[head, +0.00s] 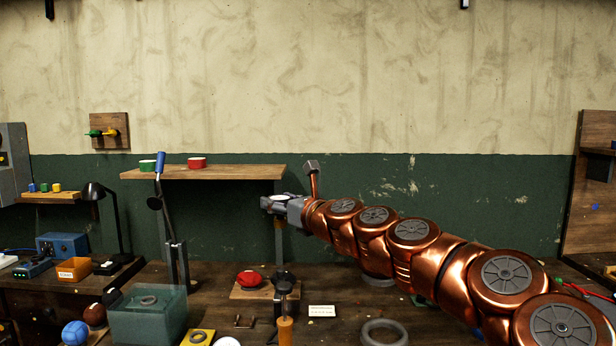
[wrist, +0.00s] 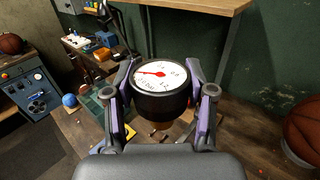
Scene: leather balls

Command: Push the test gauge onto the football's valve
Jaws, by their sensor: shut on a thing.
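My gripper (head: 276,205) is raised well above the workbench at the picture's centre. In the wrist view its two fingers (wrist: 161,103) are shut on the test gauge (wrist: 157,78), a black round body with a white dial and red needle. The dial faces the wrist camera, and its underside is hidden. In the head view a brown ball (head: 95,314) and a blue ball (head: 75,333) sit at the lower left. I cannot tell which ball is the football, and no valve is visible.
A wooden shelf (head: 230,173) with a green and a red tin is just behind my gripper. Below stand a teal box (head: 147,318), a board with a red round piece (head: 250,280) and a grey ring (head: 384,333).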

